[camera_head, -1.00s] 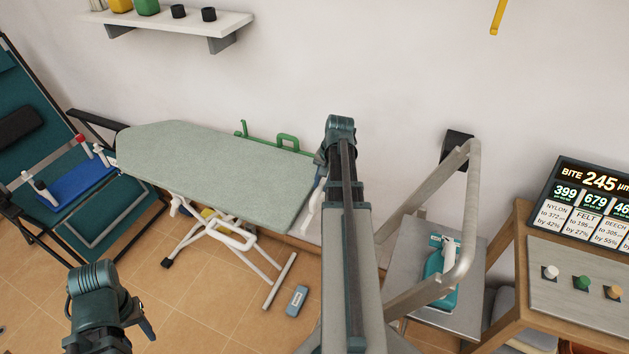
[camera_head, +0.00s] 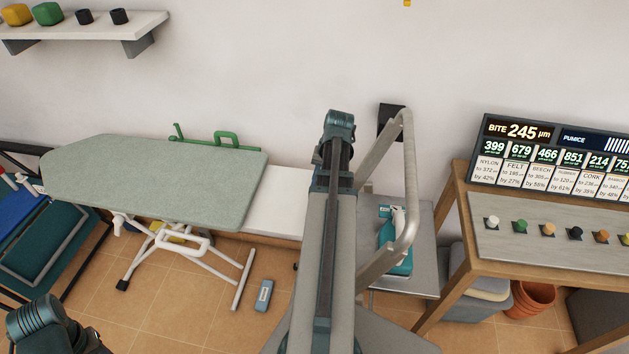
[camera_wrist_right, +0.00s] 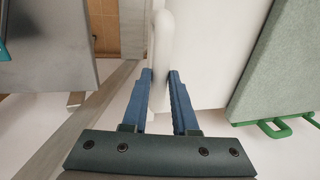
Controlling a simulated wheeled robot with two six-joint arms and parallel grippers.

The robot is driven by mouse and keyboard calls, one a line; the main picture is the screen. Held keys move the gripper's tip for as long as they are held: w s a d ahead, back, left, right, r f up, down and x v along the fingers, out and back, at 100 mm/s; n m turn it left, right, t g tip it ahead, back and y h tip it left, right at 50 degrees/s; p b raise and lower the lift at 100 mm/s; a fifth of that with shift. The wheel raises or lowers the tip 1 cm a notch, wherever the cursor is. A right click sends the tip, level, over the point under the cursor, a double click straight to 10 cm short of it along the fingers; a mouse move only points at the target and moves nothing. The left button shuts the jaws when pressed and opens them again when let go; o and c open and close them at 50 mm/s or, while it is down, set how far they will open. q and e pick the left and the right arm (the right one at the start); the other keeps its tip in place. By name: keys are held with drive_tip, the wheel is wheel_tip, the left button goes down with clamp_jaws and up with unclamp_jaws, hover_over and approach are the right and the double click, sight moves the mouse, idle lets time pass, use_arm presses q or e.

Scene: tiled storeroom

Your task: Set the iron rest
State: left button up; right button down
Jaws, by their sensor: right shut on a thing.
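The ironing board (camera_head: 160,180) has a pale green cover and white folding legs. A flat white panel (camera_head: 275,203), seemingly the iron rest, extends from the board's right end, about level with it. In the right wrist view the white panel (camera_wrist_right: 205,50) lies alongside the green cover (camera_wrist_right: 280,60). My right gripper (camera_wrist_right: 160,75) is shut on a white rounded bar (camera_wrist_right: 161,35) at the panel's edge. In the head view my right arm hides this gripper and the panel's right end. Only part of my left arm shows at lower left; its gripper is out of view.
A green wire bracket (camera_head: 215,140) stands behind the board. A grey remote-like object (camera_head: 264,295) lies on the tiles. A blue tray (camera_head: 20,215) sits at left.

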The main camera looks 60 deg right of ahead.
drive_tip(key=shift+s+d, duration=0.1)
drive_tip(key=shift+s, duration=0.05)
drive_tip(key=c, duration=0.7)
unclamp_jaws()
drive_tip(key=shift+s, duration=0.1)
drive_tip(key=shift+r, duration=0.1)
drive_tip(key=shift+r+p, duration=0.35)
drive_tip(key=shift+p, duration=0.05)
drive_tip(key=r+p, duration=0.4)
drive_tip(key=s+r+p, duration=0.1)
drive_tip(key=r+p, duration=0.3)
drive_tip(key=s+d+r+p, duration=0.1)
drive_tip(key=r+p, duration=0.3)
drive_tip(key=shift+s+r+p, duration=0.2)
drive_tip(key=shift+r+p, duration=0.15)
